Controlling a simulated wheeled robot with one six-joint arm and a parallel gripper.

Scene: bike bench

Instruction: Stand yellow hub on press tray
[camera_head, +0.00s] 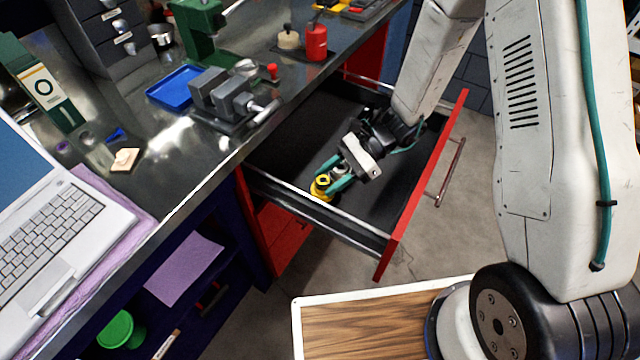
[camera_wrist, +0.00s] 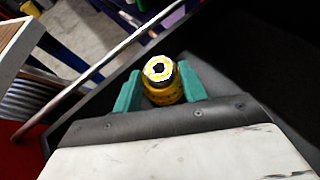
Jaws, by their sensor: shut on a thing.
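The yellow hub (camera_head: 321,185) is in the open red drawer, near the drawer's left side rail. My gripper (camera_head: 331,181) is shut on it, with a teal finger on each side. In the wrist view the yellow hub (camera_wrist: 161,80) sits between the two teal fingertips of my gripper (camera_wrist: 160,88), its ringed end with a dark centre facing the camera. I cannot tell whether the hub touches the drawer floor. A blue tray (camera_head: 174,87) lies on the bench top; I cannot tell whether it is the press tray. A green press-like tool (camera_head: 200,30) stands behind it.
The red drawer (camera_head: 425,190) is pulled out, with raised walls around my gripper. A grey vise (camera_head: 222,95), a red bottle (camera_head: 316,42) and a laptop (camera_head: 60,215) are on the bench. A wooden board (camera_head: 365,325) is at the bottom. The bench in front of the blue tray is partly clear.

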